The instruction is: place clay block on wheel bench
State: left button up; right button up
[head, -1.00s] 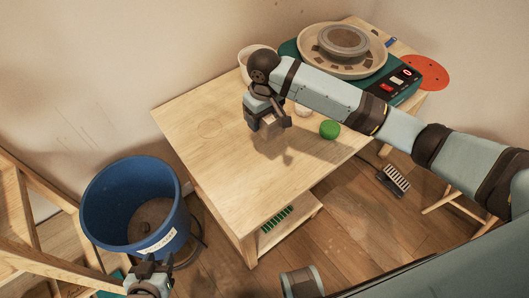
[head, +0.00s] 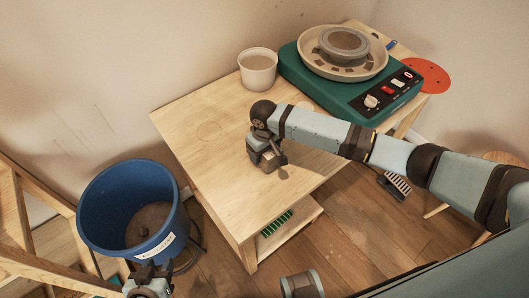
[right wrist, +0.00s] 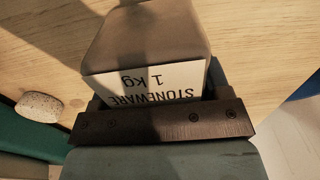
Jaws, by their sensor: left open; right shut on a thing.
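The clay block (right wrist: 150,35) is a grey-brown block with a white "STONEWARE 1 kg" label, and it fills the middle of the right wrist view. My right gripper (head: 268,163) is shut on it, low over the middle of the wooden wheel bench (head: 207,170). In the head view the gripper mostly hides the block. I cannot tell whether the block touches the bench top. My left gripper (head: 150,272) is open at the bottom left, in front of the blue bucket (head: 110,222), away from the bench.
The teal pottery wheel (head: 375,98) with its splash pan stands at the bench's back right. A white cup (head: 258,76) is left of it. A speckled rounded lump (right wrist: 40,107) lies on the bench. The bench's left part is clear. A wooden rack (head: 18,215) stands far left.

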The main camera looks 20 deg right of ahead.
jog(key=shift+f, duration=0.3)
jog(key=o, duration=1.6)
jog(key=shift+f, duration=0.15)
notch_tip(320, 180, up, 12)
jog(key=shift+r+p, duration=0.15)
jog(key=shift+p, duration=0.5)
jog(key=shift+s, duration=0.1)
